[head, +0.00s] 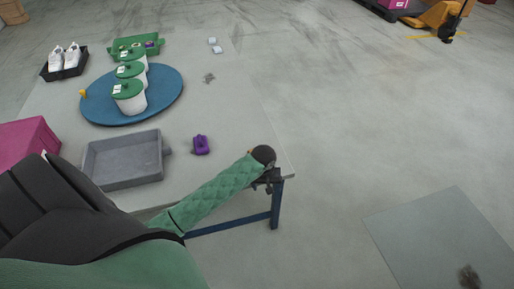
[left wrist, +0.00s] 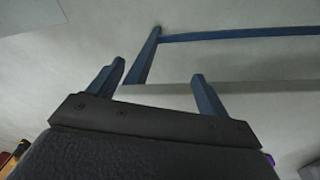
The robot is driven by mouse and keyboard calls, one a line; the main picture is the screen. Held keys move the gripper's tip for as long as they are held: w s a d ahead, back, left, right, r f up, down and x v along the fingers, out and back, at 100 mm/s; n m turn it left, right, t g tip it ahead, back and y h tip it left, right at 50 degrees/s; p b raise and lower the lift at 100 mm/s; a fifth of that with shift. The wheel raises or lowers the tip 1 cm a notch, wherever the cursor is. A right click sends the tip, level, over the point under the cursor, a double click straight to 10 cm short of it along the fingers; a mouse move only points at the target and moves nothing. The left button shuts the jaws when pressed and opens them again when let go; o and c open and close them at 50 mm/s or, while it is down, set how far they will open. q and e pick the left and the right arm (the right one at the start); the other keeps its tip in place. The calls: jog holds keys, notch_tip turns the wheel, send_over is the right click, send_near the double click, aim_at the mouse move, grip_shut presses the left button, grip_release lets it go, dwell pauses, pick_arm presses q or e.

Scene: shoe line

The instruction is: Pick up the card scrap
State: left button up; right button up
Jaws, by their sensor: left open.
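I cannot surely pick out a card scrap in either view. A small brown, ragged clump (head: 468,277) lies on the grey floor mat (head: 430,235) at the lower right of the head view; what it is cannot be told. My left gripper (head: 271,184) is at the near right corner of the table, at the end of the green-sleeved arm. In the left wrist view its two blue-grey fingers (left wrist: 160,82) stand wide apart with nothing between them. My right gripper is in neither view.
The table (head: 235,125) carries a grey tray (head: 125,180), a purple item (head: 201,145), a blue round board (head: 168,98) with white green-lidded tubs, a green tray (head: 118,46) and a black shoe tray (head: 50,76).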

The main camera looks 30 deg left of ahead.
pick_arm(q)
jog(key=w+a+r+n, duration=0.2)
jog(key=w+a, duration=0.1)
jog(key=a, duration=0.1)
jog(key=w+a+r+n, duration=0.1)
jog(key=w+a+r, duration=0.2)
jog(key=w+a, duration=0.1)
jog(key=w+a+r+n+g, duration=0.1)
jog(key=w+a+r+n, duration=0.1)
jog(key=w+a, duration=0.2)
jog(key=shift+w+a+r+n+y, duration=0.15)
jog(key=shift+a+r+n+y, duration=0.15)
jog(key=shift+a, duration=0.05)
jog(key=shift+w+a, duration=0.15)
jog(key=shift+a, duration=0.05)
notch_tip(320, 180, down, 2)
jog(key=shift+f+p, duration=0.1)
jog(key=shift+p, duration=0.35)
jog(key=shift+w+f+p, duration=0.2)
jog(key=shift+f+p, duration=0.2)
jog(key=shift+f, duration=0.95)
jog(key=shift+w+f+p, duration=0.15)
jog(key=shift+f+p, duration=0.2)
jog(key=shift+f, duration=1)
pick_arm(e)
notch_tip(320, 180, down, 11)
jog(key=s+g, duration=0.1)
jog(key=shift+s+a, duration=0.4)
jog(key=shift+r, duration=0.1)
